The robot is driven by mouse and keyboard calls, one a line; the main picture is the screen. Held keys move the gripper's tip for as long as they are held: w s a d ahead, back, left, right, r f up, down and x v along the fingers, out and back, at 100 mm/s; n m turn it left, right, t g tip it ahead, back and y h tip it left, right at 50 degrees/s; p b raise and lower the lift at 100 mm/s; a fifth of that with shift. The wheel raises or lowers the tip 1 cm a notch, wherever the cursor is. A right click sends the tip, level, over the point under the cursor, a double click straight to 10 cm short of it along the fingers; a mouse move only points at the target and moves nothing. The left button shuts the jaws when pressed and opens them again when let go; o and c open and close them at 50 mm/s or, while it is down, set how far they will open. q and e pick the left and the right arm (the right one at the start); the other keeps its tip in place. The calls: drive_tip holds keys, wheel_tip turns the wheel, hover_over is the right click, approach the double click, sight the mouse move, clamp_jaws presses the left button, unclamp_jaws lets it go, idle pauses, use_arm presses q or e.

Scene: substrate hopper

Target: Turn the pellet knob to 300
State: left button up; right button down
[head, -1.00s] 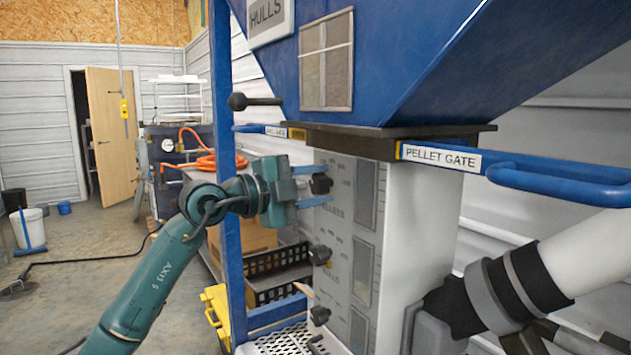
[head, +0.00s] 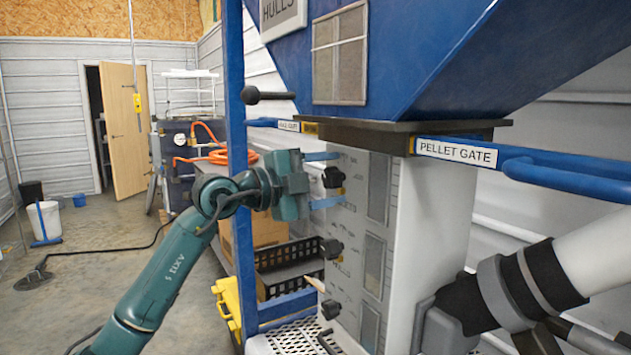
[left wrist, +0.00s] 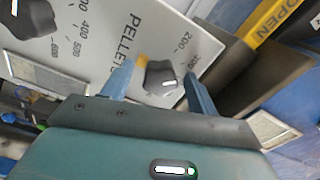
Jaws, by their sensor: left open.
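The grey control panel (head: 345,230) on the hopper's column carries several black knobs in a vertical row. The pellet knob (head: 333,177) is the top one. In the left wrist view the pellet knob (left wrist: 163,78) is black with a white pointer line, beside the word PELLETS and a scale where 200 and 300 show. My left gripper (head: 327,179) is open, its two blue fingers on either side of this knob. In the left wrist view a gap shows between the knob and the right finger; contact on the other side is unclear. My right gripper is out of view.
A blue handle bar labelled PELLET GATE (head: 457,151) sticks out above the panel. A middle knob (head: 332,249) and a lower knob (head: 330,309) sit below. A blue post (head: 240,190) stands behind my left arm. A black crate (head: 290,268) lies beyond the panel.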

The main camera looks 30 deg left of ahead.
use_arm(q)
drive_tip(key=b+v, duration=0.4)
drive_tip(key=v, duration=0.9)
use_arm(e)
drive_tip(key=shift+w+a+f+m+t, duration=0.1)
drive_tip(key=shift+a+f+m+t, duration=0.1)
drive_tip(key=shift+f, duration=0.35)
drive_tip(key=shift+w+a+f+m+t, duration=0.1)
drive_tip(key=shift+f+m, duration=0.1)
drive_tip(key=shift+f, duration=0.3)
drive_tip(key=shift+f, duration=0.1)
